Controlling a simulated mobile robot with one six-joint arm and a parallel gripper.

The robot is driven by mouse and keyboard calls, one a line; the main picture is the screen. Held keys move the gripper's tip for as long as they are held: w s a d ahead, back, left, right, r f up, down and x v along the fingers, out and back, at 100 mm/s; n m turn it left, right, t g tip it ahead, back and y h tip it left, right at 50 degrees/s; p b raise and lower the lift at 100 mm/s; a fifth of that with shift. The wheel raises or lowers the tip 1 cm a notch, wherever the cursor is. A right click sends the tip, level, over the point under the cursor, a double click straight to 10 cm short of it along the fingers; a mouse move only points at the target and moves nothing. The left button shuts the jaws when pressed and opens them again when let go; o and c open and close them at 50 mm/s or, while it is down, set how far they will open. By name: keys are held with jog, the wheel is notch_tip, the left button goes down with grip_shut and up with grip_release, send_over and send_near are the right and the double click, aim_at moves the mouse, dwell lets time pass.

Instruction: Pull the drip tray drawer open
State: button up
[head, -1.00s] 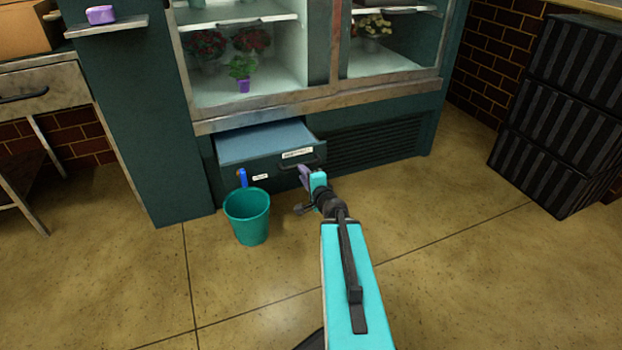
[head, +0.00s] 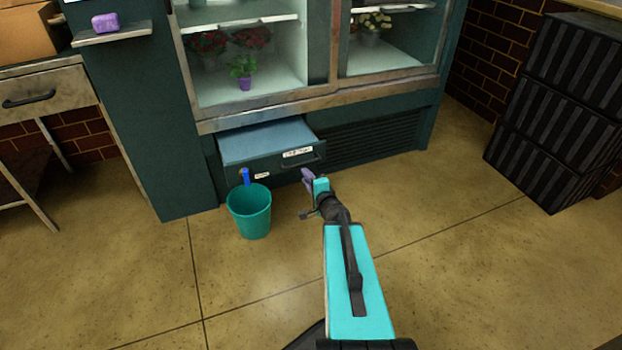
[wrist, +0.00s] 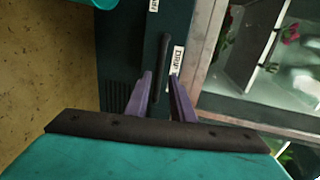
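The drip tray drawer (head: 265,143) is dark teal with a pale blue inside and sticks out from the base of the flower cabinet, partly open. Its front carries white labels and a dark bar handle, which shows in the wrist view (wrist: 162,58). My gripper (head: 308,179) is just in front of the drawer's right part. In the wrist view my gripper (wrist: 160,82) has its two purple fingers apart, and the handle appears between and beyond them. I cannot tell whether the fingers touch it. Nothing is clamped.
A teal bucket (head: 250,212) with a blue-handled thing in it stands on the floor in front of the drawer's left side. Black striped crates (head: 556,105) are stacked at right. A side table (head: 45,95) stands at left.

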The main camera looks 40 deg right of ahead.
jog(key=shift+p+v, duration=1.65)
jog(key=shift+p, duration=0.95)
